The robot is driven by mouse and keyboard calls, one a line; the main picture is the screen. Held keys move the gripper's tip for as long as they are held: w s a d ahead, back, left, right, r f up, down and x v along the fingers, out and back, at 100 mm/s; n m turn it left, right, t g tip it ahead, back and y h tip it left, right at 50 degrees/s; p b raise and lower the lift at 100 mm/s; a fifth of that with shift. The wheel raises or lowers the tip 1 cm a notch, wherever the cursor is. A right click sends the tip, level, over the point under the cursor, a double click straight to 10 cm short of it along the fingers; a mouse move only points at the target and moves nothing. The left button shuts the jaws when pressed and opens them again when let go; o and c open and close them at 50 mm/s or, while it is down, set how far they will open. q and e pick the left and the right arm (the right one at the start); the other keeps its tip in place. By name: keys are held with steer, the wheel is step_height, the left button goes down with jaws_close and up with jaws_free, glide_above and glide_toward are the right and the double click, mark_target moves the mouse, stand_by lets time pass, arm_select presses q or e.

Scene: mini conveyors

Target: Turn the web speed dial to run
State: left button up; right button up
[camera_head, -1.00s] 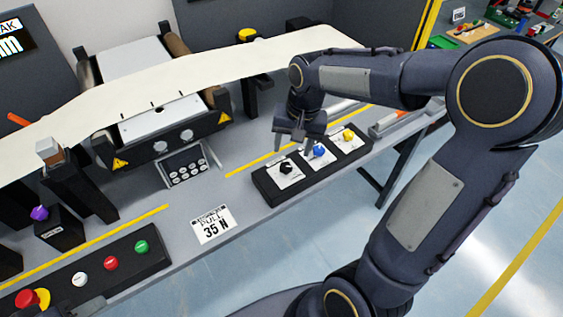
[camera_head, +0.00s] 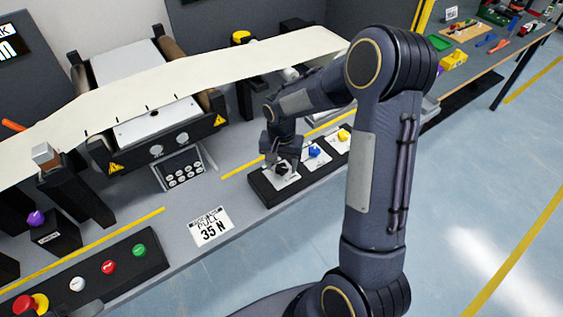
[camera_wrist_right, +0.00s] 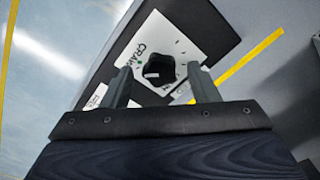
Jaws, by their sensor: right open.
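The black dial (camera_wrist_right: 160,68) sits on a white plate (camera_wrist_right: 185,38) with lettering that seems to start "CRAW"; the rest is partly hidden. In the head view the dial (camera_head: 282,170) is the left one of three on a black panel (camera_head: 262,186). My right gripper (camera_head: 280,165) is over it, pointing down. In the wrist view my right gripper (camera_wrist_right: 162,85) is open, with one finger to each side of the dial and visible gaps between. I cannot tell how far down the fingertips reach. My left gripper is not in view.
A blue knob (camera_head: 313,152) and a yellow knob (camera_head: 344,134) stand right of the black dial. A cream web (camera_head: 200,84) runs over rollers behind. A button box (camera_head: 130,258) lies at front left. A "35 N" card (camera_head: 211,228) lies on the bench.

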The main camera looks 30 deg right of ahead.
steer(key=c, duration=1)
steer(key=shift+o, duration=0.2)
steer(key=shift+n, duration=0.4)
steer(key=n+b, duration=0.1)
steer(key=n, duration=0.2)
steer(key=n+b, duration=0.1)
steer(key=n, duration=0.3)
steer(key=shift+n, duration=0.3)
steer(key=n, duration=1.2)
steer(key=shift+n, duration=0.4)
